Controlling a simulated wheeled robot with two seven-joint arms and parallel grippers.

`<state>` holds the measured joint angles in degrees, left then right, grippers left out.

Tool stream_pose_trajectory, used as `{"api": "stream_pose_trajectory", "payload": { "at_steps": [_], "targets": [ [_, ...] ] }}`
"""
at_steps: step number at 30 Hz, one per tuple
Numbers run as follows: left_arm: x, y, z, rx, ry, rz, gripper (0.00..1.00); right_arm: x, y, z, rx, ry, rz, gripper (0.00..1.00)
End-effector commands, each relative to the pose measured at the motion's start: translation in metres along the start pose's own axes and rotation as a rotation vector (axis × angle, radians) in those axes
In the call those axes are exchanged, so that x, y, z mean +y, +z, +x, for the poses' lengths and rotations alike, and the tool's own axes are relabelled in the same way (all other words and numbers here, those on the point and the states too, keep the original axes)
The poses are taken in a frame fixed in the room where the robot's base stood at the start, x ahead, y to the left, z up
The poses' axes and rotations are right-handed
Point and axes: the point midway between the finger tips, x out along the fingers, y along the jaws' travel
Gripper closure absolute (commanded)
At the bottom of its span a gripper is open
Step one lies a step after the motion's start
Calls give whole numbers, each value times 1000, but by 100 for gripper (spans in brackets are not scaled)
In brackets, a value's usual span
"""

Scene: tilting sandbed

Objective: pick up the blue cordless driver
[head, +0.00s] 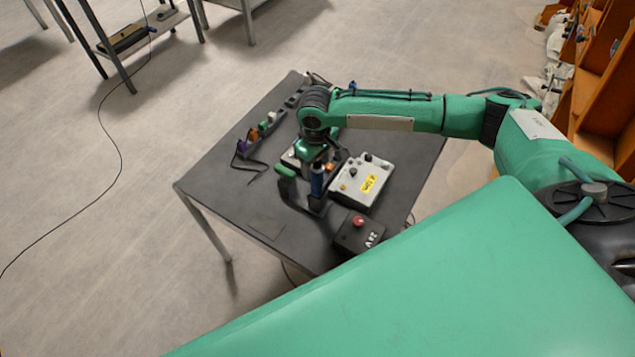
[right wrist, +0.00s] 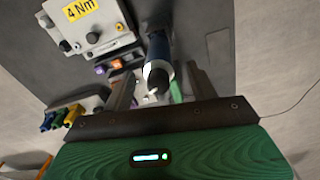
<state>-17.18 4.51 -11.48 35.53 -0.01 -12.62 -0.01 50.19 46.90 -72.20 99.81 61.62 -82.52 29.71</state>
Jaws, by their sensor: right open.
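The blue cordless driver (head: 317,181) stands upright on the dark table, beside the white control box. My right gripper (head: 326,158) is above it, pointing down. In the right wrist view the driver (right wrist: 159,52) shows between the two open fingers of my right gripper (right wrist: 163,80), its dark end towards the camera. I cannot tell whether either finger touches it. The driver's lower part is partly hidden. My left gripper is not in view.
The white box (head: 349,188) with a yellow "4 Nm" label stands close to the right of the driver. A green-ended tool (head: 286,171) is close on the left. A red-button box (head: 345,239) is nearer. Coloured connectors (head: 250,136) lie farther left. The table's front-left area is mostly clear.

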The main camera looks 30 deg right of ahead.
Motion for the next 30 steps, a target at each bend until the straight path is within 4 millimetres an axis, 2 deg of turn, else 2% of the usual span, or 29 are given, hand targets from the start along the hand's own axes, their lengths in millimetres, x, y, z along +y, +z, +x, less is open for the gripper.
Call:
{"api": "stream_pose_trajectory", "payload": {
  "at_steps": [1,3,9,16,24,30],
  "targets": [
    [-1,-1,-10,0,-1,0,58,1,1,3,-4,1,2,42],
    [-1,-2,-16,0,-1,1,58,2,2,13,-4,1,2,42],
    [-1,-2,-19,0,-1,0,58,2,1,35,-1,1,0,42],
    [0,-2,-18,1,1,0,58,2,1,38,0,1,0,42],
    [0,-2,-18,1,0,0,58,2,1,37,0,0,0,93],
    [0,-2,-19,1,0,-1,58,2,0,36,2,0,0,93]
  ]
}}
